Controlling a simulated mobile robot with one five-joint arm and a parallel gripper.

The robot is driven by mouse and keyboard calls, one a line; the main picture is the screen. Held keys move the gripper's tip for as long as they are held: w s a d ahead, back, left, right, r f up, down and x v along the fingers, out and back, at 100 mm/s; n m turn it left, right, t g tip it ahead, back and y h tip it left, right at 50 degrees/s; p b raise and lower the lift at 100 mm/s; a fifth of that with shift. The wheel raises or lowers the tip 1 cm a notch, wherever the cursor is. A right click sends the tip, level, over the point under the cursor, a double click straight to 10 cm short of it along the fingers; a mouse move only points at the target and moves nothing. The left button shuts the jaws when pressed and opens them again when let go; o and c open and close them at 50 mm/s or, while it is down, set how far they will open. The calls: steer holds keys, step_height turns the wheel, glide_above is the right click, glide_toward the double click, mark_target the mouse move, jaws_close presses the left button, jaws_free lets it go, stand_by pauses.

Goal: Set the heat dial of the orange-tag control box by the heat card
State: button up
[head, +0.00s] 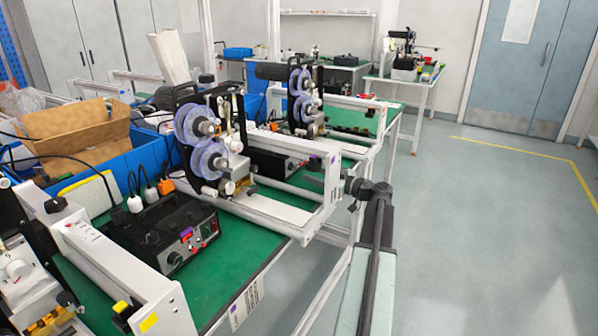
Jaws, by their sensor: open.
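A black control box (150,228) sits on the near green bench at lower left. Its front has a dark dial (175,259), a purple tag (186,233) and a lit red switch (208,233). The dial's setting is too small to read. A second black control box (275,163) is partly hidden behind the middle machine's frame. I cannot make out an orange tag on either box. A white printed card (246,302) hangs at the bench's front edge; its text is unreadable. My gripper (350,188) is open and empty, right of the middle machine's white frame, apart from both boxes.
Machines with clear blue reels (208,160) stand along the bench. White frame ends (322,205) stick out toward the aisle. A blue bin (85,185) with cardboard lies behind the near box. Open grey floor (480,230) is at right.

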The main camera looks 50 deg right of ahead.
mark_target(295, 168)
steer(key=w, duration=0.3)
steer(key=w+a, duration=0.1)
steer(key=w, duration=0.2)
steer(key=shift+a, duration=0.1)
jaws_close()
steer(key=shift+a, duration=0.45)
steer(key=shift+d, duration=0.4)
steer(key=shift+d+m, duration=0.1)
steer(key=shift+m, duration=0.4)
steer(key=shift+r+m+p, duration=0.1)
steer(key=shift+m+p, duration=0.2)
steer(key=shift+m, duration=2)
jaws_free()
